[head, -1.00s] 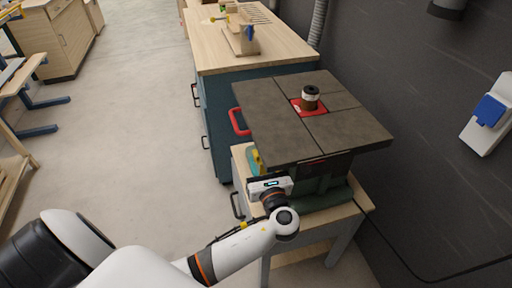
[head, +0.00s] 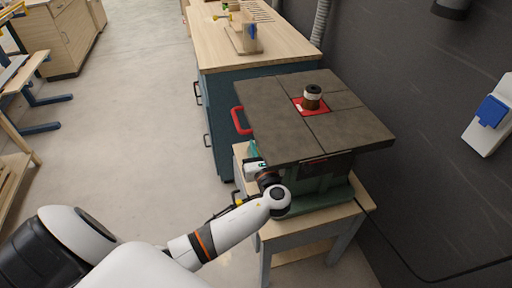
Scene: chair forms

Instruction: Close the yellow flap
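The machine with a dark square top (head: 275,122) and green body (head: 322,188) stands on a small wooden-topped bench. My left arm comes in from the lower left. My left gripper (head: 255,168) is at the machine's left side, just below the edge of the dark top. Its fingers are too small and hidden to tell open from shut. I cannot make out the yellow flap now. A small teal-green patch (head: 253,151) shows just above the gripper. I cannot tell whether the gripper touches anything. My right gripper is not in view.
A red handle (head: 240,121) sticks out at the machine's left. A teal cabinet with a wooden top (head: 255,60) stands behind. A dark wall (head: 410,110) closes off the right.

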